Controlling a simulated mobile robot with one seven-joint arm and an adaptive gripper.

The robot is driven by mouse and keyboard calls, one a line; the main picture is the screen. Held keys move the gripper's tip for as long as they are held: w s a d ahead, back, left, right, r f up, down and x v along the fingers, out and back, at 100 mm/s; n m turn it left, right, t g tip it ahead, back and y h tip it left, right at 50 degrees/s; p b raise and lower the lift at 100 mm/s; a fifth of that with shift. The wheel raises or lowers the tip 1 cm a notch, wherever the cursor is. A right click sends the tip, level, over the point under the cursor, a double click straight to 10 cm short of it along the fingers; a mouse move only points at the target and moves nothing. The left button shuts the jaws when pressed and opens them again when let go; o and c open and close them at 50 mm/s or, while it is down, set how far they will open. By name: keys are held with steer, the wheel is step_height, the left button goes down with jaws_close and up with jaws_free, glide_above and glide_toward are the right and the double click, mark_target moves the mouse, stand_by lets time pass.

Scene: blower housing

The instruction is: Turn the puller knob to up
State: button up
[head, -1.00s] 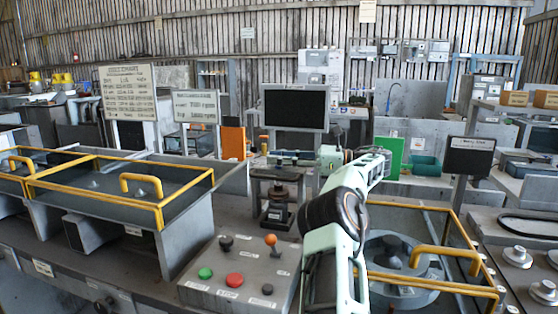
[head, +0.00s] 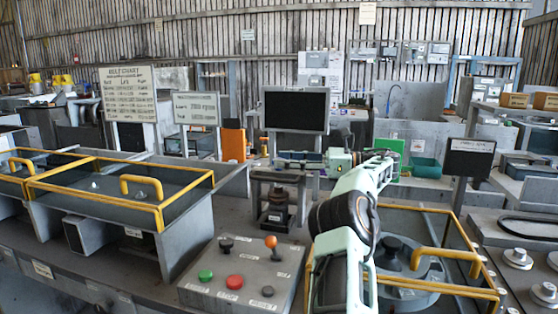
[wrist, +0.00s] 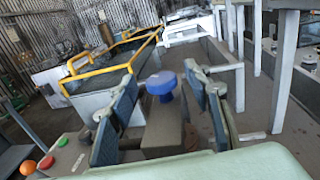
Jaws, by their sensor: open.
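A blue knob (wrist: 160,84) with a round top sits on the end of a grey bar in the wrist view. I take it to be the puller knob; no label on it is readable. My gripper (wrist: 163,88) is open, with its dark fingers on either side of the knob. I cannot tell whether they touch it. In the head view my gripper (head: 298,160) is above the small dark press stand (head: 277,190), pointing left. The knob is not clear there.
A control panel (head: 240,277) with green, red and black buttons and an orange-topped lever (head: 271,242) stands in front of the stand. Yellow-railed enclosures are at left (head: 110,190) and right (head: 450,255). A dark monitor (head: 296,108) is behind.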

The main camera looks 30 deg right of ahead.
mark_target(305, 171)
steer(key=shift+v, duration=2.6)
